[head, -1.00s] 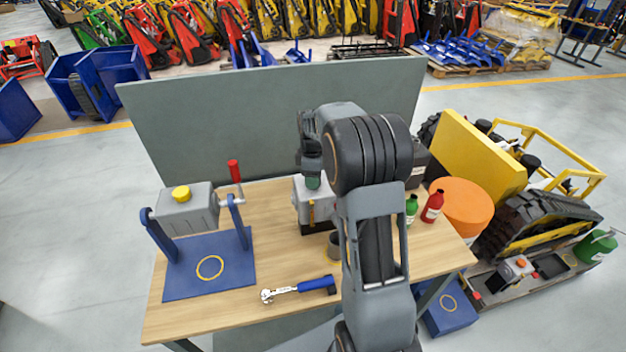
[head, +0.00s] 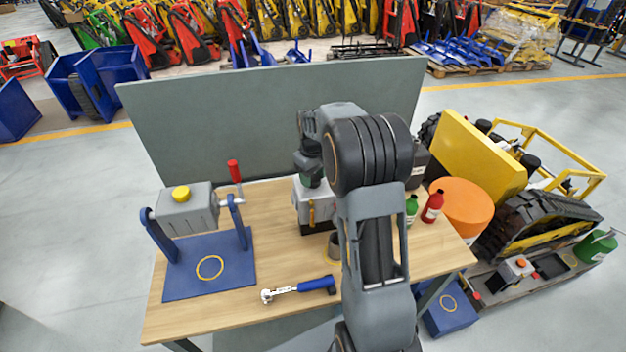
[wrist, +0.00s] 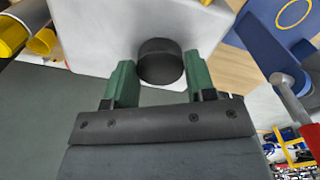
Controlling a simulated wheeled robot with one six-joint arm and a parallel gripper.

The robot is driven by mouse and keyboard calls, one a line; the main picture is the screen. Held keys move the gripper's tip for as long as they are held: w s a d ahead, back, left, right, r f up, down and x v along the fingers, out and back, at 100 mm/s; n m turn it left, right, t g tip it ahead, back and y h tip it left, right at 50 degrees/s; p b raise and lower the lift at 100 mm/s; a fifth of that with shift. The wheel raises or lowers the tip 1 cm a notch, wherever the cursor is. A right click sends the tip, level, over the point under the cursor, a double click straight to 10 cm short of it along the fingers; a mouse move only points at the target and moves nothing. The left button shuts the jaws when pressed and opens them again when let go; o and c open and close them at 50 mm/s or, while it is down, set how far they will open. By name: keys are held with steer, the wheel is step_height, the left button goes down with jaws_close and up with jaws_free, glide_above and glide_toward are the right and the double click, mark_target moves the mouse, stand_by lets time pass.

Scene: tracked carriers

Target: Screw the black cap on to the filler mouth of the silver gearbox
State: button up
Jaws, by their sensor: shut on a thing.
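The silver gearbox (head: 304,208) stands on the bench beneath my gripper, with a yellow part on its front. Its pale top fills much of the wrist view (wrist: 95,30). My gripper (head: 310,181) points down over the gearbox top. In the wrist view its green fingers (wrist: 160,78) are shut on the black cap (wrist: 160,62), one on each side. The cap is at or just above the gearbox top; I cannot tell whether it touches. The filler mouth is hidden beneath the cap.
A grey box with a yellow cap (head: 181,193) hangs in a blue stand (head: 190,280) with a red-knobbed handle (head: 234,171). A torque wrench (head: 300,289) lies at the bench front. Green and red bottles (head: 432,207) and an orange drum (head: 462,205) are right. A grey panel (head: 250,120) stands behind.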

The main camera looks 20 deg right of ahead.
steer(key=m, duration=0.6)
steer(key=o, duration=0.9)
steer(key=shift+m, duration=0.3)
steer(key=shift+o, duration=0.2)
steer(key=shift+r, duration=0.15)
step_height(320, 180, up, 14)
steer(key=b, duration=0.2)
steer(key=shift+f, duration=0.2)
steer(key=shift+s, duration=0.15)
